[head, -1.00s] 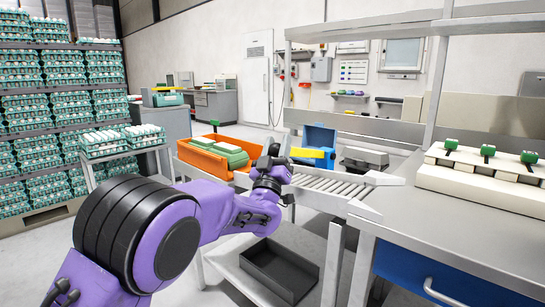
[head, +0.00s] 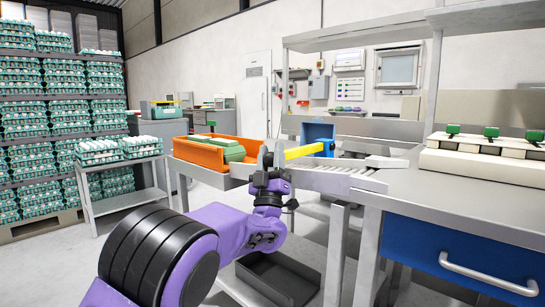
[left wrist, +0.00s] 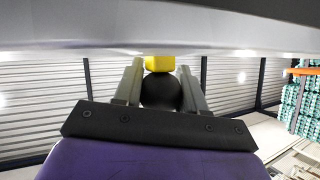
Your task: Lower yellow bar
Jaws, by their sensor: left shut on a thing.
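The yellow bar (head: 306,150) extends from the blue box-like machine (head: 318,132) toward the left, its near end slightly lower, in the head view. My left gripper (head: 271,154) is at that near end. In the left wrist view the gripper fingers (left wrist: 160,85) stand on either side of a round black knob (left wrist: 160,92), shut on it. The yellow end of the bar (left wrist: 159,63) shows just beyond the knob. A grey surface across the top of that view hides the rest of the bar. My right gripper is not in view.
An orange bin (head: 203,150) with green egg cartons stands just left of the gripper. A roller conveyor (head: 335,179) runs to the right, beside a grey worktable (head: 450,200). A dark tray (head: 275,278) lies on the lower shelf. Stacked egg trays stand at far left.

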